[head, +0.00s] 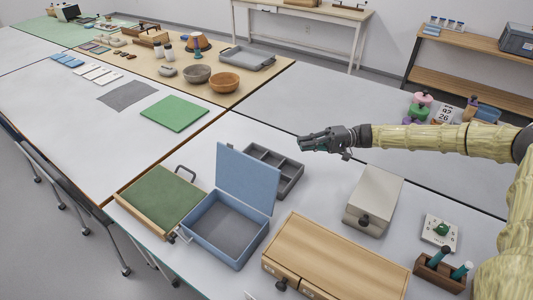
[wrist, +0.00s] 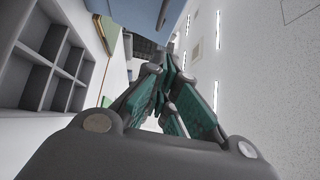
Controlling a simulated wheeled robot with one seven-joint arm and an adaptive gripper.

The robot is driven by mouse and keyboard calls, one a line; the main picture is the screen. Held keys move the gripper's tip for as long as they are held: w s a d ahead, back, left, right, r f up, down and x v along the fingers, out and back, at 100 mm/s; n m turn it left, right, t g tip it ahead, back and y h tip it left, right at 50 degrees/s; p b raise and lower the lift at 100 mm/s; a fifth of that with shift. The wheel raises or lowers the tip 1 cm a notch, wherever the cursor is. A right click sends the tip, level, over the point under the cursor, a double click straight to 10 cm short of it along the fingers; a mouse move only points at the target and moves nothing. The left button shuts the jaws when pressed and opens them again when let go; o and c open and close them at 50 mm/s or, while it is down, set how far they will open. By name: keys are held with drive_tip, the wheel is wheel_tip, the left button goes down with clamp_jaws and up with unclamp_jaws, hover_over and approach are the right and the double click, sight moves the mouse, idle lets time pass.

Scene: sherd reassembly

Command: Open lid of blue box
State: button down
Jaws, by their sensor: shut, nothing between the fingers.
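The blue box (head: 213,235) stands near the table's front edge in the head view. Its lid (head: 247,177) is raised, standing roughly upright at the back of the box. The grey inside of the box shows and looks empty. My gripper (head: 303,142) is to the right of the lid and apart from it, above the table, pointing left. Its fingers are shut with nothing between them; the wrist view shows the teal-padded fingers (wrist: 172,85) close together. A blue panel edge at the top of the wrist view appears to be the lid (wrist: 172,20).
A grey compartment tray (head: 283,176) lies just behind the lid. A green-topped wooden case (head: 160,197) stands left of the box, a wooden drawer unit (head: 335,255) right of it. A grey box (head: 374,200) stands farther right. Table behind my gripper is clear.

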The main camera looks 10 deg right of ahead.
drive_tip(key=s+a+p, duration=0.2)
drive_tip(key=a+p, duration=0.3)
drive_tip(key=a, duration=0.7)
drive_tip(key=shift+a+f+p, duration=0.3)
drive_tip(key=shift+a+f, duration=0.05)
drive_tip(key=shift+a, duration=0.05)
